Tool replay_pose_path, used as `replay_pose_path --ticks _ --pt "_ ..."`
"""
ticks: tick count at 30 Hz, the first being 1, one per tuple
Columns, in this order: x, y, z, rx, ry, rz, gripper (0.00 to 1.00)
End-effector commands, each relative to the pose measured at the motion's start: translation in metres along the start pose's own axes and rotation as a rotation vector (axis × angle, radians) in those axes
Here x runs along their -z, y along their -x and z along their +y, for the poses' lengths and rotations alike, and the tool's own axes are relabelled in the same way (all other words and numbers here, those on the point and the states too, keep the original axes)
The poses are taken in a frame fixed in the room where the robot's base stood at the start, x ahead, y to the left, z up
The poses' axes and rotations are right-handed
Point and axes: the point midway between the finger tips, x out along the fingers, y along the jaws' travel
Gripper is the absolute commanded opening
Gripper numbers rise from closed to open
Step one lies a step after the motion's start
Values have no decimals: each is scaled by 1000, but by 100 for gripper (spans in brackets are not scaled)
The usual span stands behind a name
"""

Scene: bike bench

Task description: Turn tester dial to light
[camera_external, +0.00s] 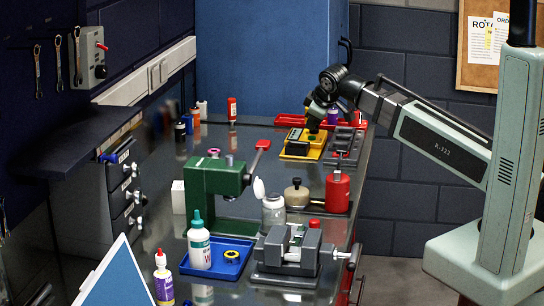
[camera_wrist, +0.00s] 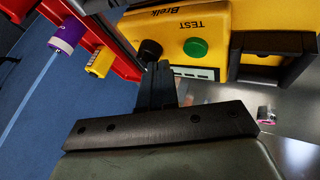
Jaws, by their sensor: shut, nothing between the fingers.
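The yellow tester (camera_external: 304,151) stands near the far right of the bench. In the wrist view the tester (camera_wrist: 245,14) fills the upper right, its lettering upside down, with a green button (camera_wrist: 195,47) under the word TEST. A black round dial (camera_wrist: 150,49) sits left of the button. My gripper (camera_wrist: 158,72) is shut and empty, its fingertips right by the dial; I cannot tell whether they touch it.
A red tray (camera_external: 290,120) with a purple-labelled container (camera_wrist: 66,35) and a small yellow item (camera_wrist: 100,62) adjoins the tester. Nearer are a red canister (camera_external: 338,189) and a green press (camera_external: 208,180).

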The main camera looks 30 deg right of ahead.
Motion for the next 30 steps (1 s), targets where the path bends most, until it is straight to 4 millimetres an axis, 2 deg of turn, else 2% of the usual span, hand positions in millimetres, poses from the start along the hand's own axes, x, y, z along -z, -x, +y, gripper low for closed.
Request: replay_pose_path --ticks 11,30 --pt "4 -5 6 -58 -102 -56 0" --pt "12 -13 10 -291 -537 -289 0"
